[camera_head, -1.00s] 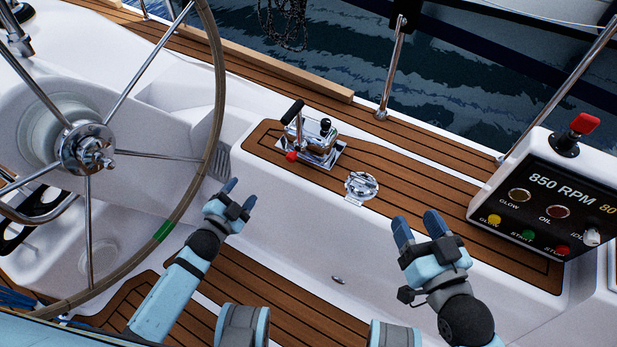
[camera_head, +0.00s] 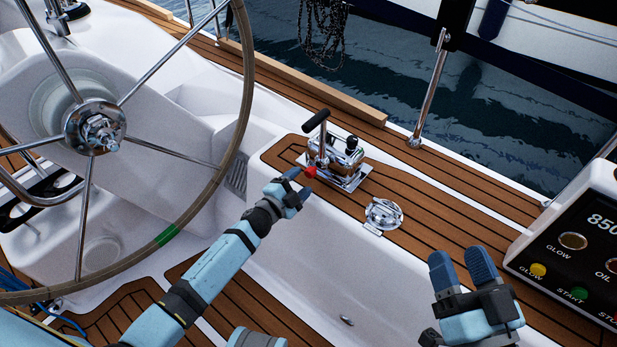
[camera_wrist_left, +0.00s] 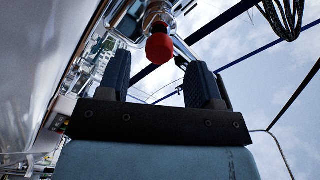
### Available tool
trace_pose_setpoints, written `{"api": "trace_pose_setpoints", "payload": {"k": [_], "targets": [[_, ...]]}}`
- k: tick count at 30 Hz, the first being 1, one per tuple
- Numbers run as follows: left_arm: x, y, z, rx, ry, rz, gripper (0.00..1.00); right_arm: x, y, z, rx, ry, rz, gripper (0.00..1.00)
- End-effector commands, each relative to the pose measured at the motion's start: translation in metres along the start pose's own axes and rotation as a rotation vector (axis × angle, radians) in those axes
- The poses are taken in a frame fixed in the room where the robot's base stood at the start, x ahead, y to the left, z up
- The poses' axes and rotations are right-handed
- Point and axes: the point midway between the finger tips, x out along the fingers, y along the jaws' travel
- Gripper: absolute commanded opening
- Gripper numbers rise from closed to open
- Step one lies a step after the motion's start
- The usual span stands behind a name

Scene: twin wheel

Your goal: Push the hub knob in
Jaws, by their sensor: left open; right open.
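The hub knob (camera_head: 310,172) is a red knob low on the side of the chrome throttle unit (camera_head: 345,160), below the black-gripped lever (camera_head: 316,121). In the left wrist view the red knob (camera_wrist_left: 159,44) sits on a chrome stem, ahead of and between the fingertips. My left gripper (camera_head: 299,183) is open beside the knob, its fingers pointing at it. I cannot tell whether they touch. My right gripper (camera_head: 463,266) is open and empty at the lower right, well away from the throttle unit.
The steering wheel (camera_head: 166,236) with its chrome hub stands on the left. A round chrome deck fitting (camera_head: 383,215) lies right of the throttle unit on the teak strip (camera_head: 455,214). The engine panel (camera_head: 575,265) is at the right edge. A metal post (camera_head: 430,95) stands behind.

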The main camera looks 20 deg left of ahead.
Motion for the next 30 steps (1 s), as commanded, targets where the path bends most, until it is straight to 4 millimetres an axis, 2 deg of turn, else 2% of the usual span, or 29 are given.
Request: {"api": "trace_pose_setpoints", "payload": {"k": [3,7,19,24,27,30], "targets": [[0.021,0.001,0.001,0.000,0.000,-0.001,0.59,-0.001,0.002,0.009,0.001,-0.024,-0.001,0.57],[0.034,0.001,0.000,0.000,0.000,0.000,0.59,-0.001,0.003,0.014,0.002,-0.044,-0.002,0.57],[0.041,0.000,0.000,-0.001,-0.001,0.000,0.59,-0.001,0.003,0.016,0.003,-0.055,-0.002,0.57],[0.040,0.000,0.000,-0.001,-0.001,0.000,0.20,-0.001,0.003,0.016,0.003,-0.054,-0.002,0.57],[0.040,0.000,0.000,-0.001,-0.001,0.000,0.00,-0.001,0.003,0.015,0.003,-0.054,-0.002,0.57],[0.042,0.000,0.000,-0.001,-0.001,0.000,0.00,-0.001,0.003,0.015,0.003,-0.054,-0.002,0.57]]}}
